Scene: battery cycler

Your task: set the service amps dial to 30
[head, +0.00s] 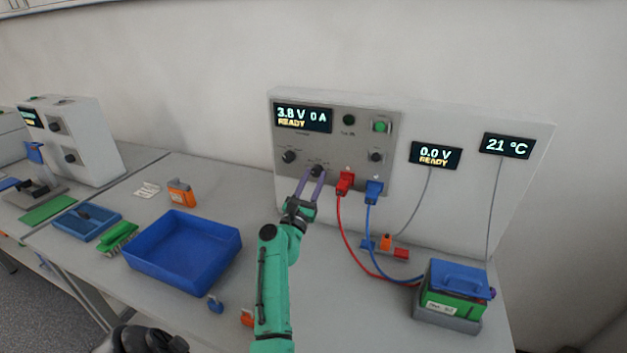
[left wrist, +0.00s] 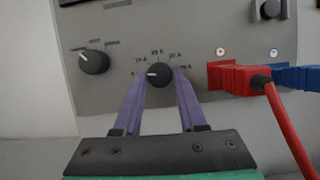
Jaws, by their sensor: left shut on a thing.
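The service amps dial (left wrist: 159,74) is a round black knob on the grey cycler panel (left wrist: 120,20), with a ring of small amp labels around it that are hard to read. Its white pointer mark faces left. In the head view the dial (head: 316,170) is low on the panel. My left gripper (head: 312,178) has its purple fingers on either side of the dial, shut on it; the left wrist view shows the fingers (left wrist: 160,82) too. The cycler display (head: 303,117) reads 3.8 V, 0 A, READY.
A red plug (head: 345,183) and a blue plug (head: 374,191) sit right of the dial, their cables running to a battery (head: 455,290). Another knob (head: 289,157) is to the left. A blue bin (head: 183,250) stands on the bench. A second display (head: 435,155) reads 0.0 V.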

